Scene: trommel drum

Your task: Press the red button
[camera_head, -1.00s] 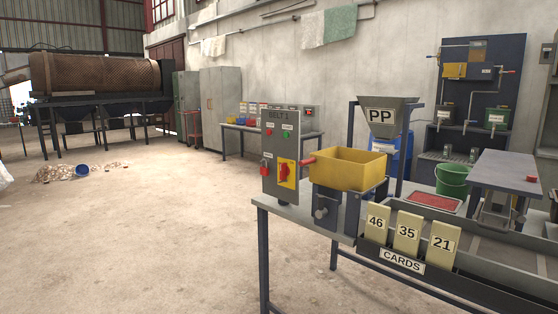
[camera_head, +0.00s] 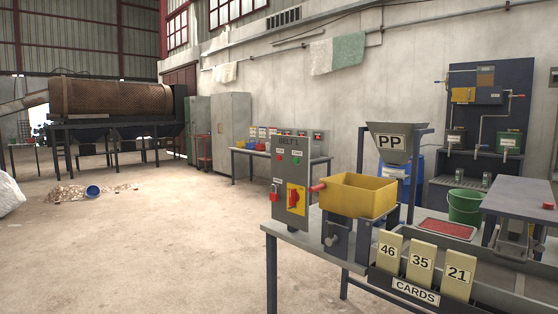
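A grey control box labelled BELT 1 (camera_head: 291,176) stands on the near table at the centre right. On its face are a small red button (camera_head: 280,154) at upper left and a green button (camera_head: 297,157) beside it. Lower down are a red rotary switch (camera_head: 295,199) on a yellow plate and a red lock-like part (camera_head: 275,193). Another small red button-like piece (camera_head: 549,205) sits on the grey bench at the far right. Neither of my grippers is in view.
The near table (camera_head: 310,236) bears a yellow bin (camera_head: 358,196), number cards and a conveyor. A PP hopper (camera_head: 391,142) and a green bucket (camera_head: 465,207) stand behind. A trommel drum (camera_head: 112,98) is at the far left. The floor at left is mostly clear.

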